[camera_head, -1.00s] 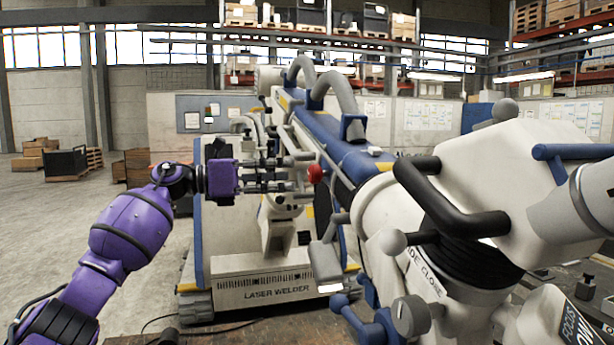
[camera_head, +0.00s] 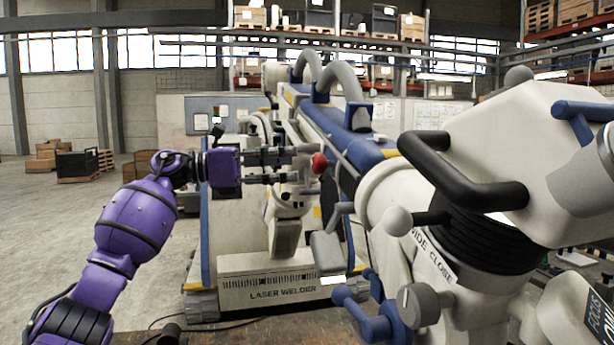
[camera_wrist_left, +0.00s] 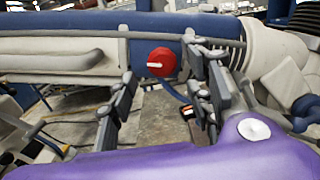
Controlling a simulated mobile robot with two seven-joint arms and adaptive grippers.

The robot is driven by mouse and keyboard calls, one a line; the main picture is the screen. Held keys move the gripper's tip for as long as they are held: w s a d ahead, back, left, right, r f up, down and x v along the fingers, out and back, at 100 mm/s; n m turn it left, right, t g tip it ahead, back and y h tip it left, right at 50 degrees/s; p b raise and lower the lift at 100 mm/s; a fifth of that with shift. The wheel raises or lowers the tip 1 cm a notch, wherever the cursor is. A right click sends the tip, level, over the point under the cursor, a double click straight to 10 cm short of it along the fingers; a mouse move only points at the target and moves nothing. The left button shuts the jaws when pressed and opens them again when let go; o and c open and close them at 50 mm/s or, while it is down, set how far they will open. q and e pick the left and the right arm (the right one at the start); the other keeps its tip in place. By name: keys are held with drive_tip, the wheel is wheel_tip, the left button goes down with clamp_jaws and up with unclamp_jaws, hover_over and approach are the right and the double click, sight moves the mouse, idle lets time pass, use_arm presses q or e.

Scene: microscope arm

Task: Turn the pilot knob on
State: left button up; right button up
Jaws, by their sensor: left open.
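The red round knob (camera_head: 319,163) sits on the side of the blue-and-white machine arm in the head view. In the left wrist view the knob (camera_wrist_left: 161,62) shows a white line on its face, lying roughly level. My left gripper (camera_head: 306,164) is open, its fingers pointing right toward the knob. In the left wrist view the knob appears between the two fingertips of my left gripper (camera_wrist_left: 160,66). I cannot tell whether the fingers touch it. My right gripper is out of view.
The white microscope head (camera_head: 490,150) with black handles fills the right side. A grey cabinet marked LASER WELDER (camera_head: 282,280) stands behind my left gripper. A dark table edge (camera_head: 250,332) runs along the bottom. Floor to the left is open, with crates (camera_head: 77,165) far back.

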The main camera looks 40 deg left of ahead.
sight(312, 164)
use_arm(q)
drive_tip(key=shift+w+d+m+p, duration=0.5)
drive_tip(key=shift+w+d, duration=0.2)
drive_tip(key=shift+w, duration=0.25)
drive_tip(key=p+x, duration=0.1)
drive_tip(key=x, duration=0.4)
drive_tip(key=shift+f, duration=0.1)
drive_tip(key=shift+w+d+f, duration=0.15)
drive_tip(key=shift+w, duration=0.1)
drive_tip(key=c, duration=1.1)
drive_tip(key=n+p, duration=0.1)
drive_tip(key=n, duration=0.1)
drive_tip(key=shift+s+r+n+p, duration=0.1)
drive_tip(key=shift+r+n+p, duration=0.15)
drive_tip(key=shift+n+p, duration=0.15)
drive_tip(key=shift+n, duration=0.3)
drive_tip(key=shift+f, duration=0.2)
drive_tip(key=o, duration=0.8)
drive_tip(key=shift+o, duration=1.4)
drive_tip(key=shift+w+f, duration=0.15)
drive_tip(key=shift+w, duration=0.1)
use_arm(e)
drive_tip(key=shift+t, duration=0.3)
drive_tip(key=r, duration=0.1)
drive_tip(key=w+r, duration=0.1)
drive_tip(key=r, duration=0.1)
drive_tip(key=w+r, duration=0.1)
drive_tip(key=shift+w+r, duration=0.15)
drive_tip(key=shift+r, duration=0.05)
